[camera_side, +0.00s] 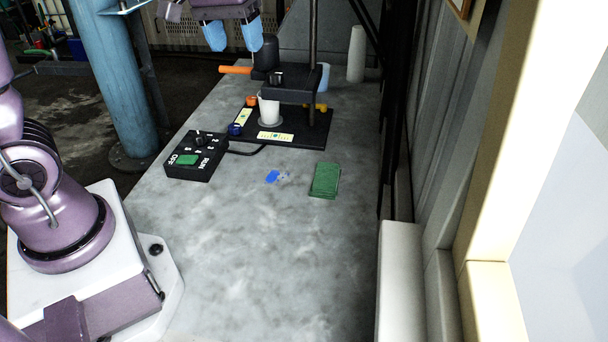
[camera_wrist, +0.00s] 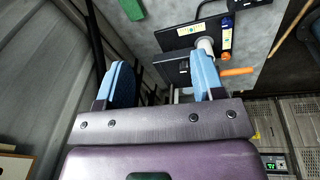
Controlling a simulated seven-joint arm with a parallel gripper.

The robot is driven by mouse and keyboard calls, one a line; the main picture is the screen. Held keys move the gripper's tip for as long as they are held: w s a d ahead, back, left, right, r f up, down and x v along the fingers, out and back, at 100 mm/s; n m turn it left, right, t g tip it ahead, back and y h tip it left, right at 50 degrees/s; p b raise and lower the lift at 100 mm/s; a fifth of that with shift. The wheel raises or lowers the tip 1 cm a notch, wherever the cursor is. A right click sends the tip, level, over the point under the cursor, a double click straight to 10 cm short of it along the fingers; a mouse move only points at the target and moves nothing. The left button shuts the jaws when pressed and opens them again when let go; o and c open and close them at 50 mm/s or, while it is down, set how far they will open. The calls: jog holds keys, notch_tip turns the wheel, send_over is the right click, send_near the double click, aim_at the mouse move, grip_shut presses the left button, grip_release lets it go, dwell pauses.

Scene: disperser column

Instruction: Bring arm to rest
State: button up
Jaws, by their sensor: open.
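My gripper (camera_side: 233,40) hangs at the top of the side view, raised above the far end of the bench. Its two blue fingers are apart with nothing seen between them. It also shows in the wrist view (camera_wrist: 162,78), where the disperser stand appears beyond the fingers. The disperser stand (camera_side: 290,97) has a black base, an upright post and an orange handle (camera_side: 236,70). A white cup (camera_side: 269,108) stands upright on its base. The upper part of my arm is cut off by the frame.
A black control box (camera_side: 197,157) with a green button and dial sits left of the stand. A folded green cloth (camera_side: 325,180) and a small blue patch (camera_side: 272,176) lie on the grey bench (camera_side: 260,260). A white cylinder (camera_side: 356,54) stands behind. The near bench is clear.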

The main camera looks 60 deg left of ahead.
jog(key=s+d+r+m+t, duration=0.2)
jog(key=s+d+m, duration=0.4)
jog(key=s+d, duration=0.3)
jog(key=shift+s+m+t, duration=0.4)
jog(key=shift+s+t, duration=0.4)
jog(key=shift+s, duration=1.35)
